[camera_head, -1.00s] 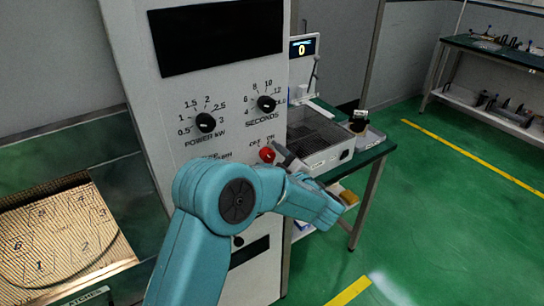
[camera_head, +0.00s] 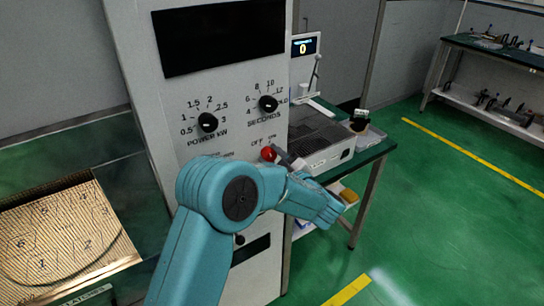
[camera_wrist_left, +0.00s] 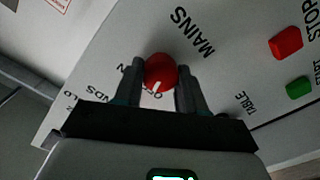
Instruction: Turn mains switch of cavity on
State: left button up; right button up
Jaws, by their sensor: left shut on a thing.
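The mains switch is a red round knob (camera_head: 268,154) on the light grey front panel, below the seconds dial and under small OFF and ON labels. In the left wrist view the red knob (camera_wrist_left: 160,70) sits between the two dark fingers beside the word MAINS. Its white pointer mark faces the partly covered OFF label. My left gripper (camera_wrist_left: 160,84) is shut on the knob, one finger on each side. In the head view my blue arm partly hides the gripper (camera_head: 283,157) and the panel below. My right gripper is not in view.
The power dial (camera_head: 207,122) and seconds dial (camera_head: 268,103) are above the knob. In the left wrist view a red stop button (camera_wrist_left: 286,43) and green start button (camera_wrist_left: 299,88) are off to the right. A green bench (camera_head: 372,153) with a wire-topped box stands right of the panel.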

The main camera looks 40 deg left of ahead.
pick_arm(q)
jog(key=m+p, duration=0.2)
jog(key=m, duration=0.2)
jog(key=shift+d+f+m, duration=0.1)
jog(key=shift+m, duration=0.2)
jog(key=m, duration=0.1)
jog(key=m+p, duration=0.1)
jog(key=m, duration=0.1)
jog(key=m+p, duration=0.1)
jog(key=m, duration=0.1)
jog(key=shift+f, duration=0.25)
jog(key=shift+m+p, duration=0.3)
jog(key=o, duration=0.8)
jog(key=shift+o, duration=1.4)
jog(key=shift+r, duration=0.15)
jog(key=b+v, duration=0.4)
jog(key=v, duration=1.2)
jog(key=shift+b, duration=0.3)
